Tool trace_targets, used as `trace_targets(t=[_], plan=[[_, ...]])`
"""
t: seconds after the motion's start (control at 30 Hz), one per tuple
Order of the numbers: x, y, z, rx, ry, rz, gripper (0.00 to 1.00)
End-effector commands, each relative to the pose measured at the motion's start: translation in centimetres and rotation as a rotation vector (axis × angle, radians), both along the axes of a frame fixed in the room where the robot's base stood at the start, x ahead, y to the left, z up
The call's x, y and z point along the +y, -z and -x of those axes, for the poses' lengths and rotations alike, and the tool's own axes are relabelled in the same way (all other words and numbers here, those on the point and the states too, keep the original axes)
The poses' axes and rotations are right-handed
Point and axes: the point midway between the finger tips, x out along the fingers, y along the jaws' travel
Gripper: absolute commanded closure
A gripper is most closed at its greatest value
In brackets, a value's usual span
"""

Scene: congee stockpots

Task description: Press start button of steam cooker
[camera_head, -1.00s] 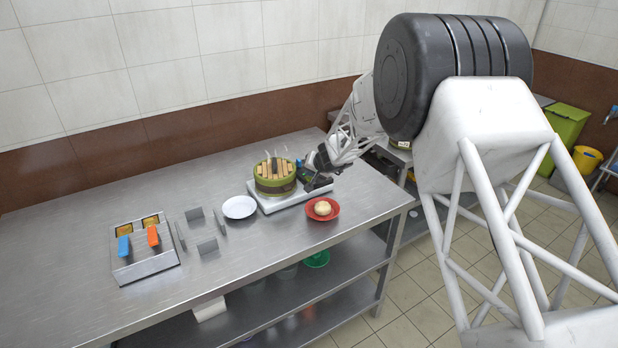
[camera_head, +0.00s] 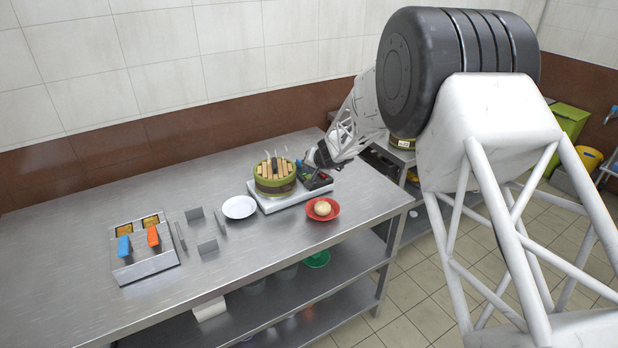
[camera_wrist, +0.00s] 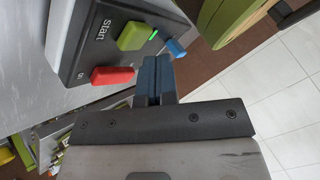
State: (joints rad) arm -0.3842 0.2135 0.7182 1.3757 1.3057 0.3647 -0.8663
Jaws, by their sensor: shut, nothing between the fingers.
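The steam cooker has a white base (camera_head: 288,202) with a green-banded round steamer (camera_head: 273,187) on it. Its black control box (camera_head: 320,184) is at the right rear of the base. In the wrist view the box shows a green button (camera_wrist: 133,36) beside the word "Start", a red button (camera_wrist: 112,76) and a small lit green light (camera_wrist: 153,35). My gripper (camera_head: 312,165) is over the control box; in the wrist view its fingertips (camera_wrist: 155,62) are shut and empty, just beside the green button. A visible gap separates them from that button. A small blue part (camera_wrist: 176,49) is near the tips.
A red bowl with a bun (camera_head: 323,208) stands right of the cooker, and a white plate (camera_head: 239,207) left of it. Metal holders and a fryer-like unit (camera_head: 146,265) are further left. The table's front left is clear.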

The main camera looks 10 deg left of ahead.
Motion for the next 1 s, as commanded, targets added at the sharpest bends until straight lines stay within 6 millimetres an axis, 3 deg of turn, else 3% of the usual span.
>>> trace_targets(t=[0.47,1.0], plan=[[0.0,-0.3,0.0,-0.001,-0.001,0.0,1.0],[0.0,-3.8,0.0,-0.001,-0.001,-0.001,1.0]])
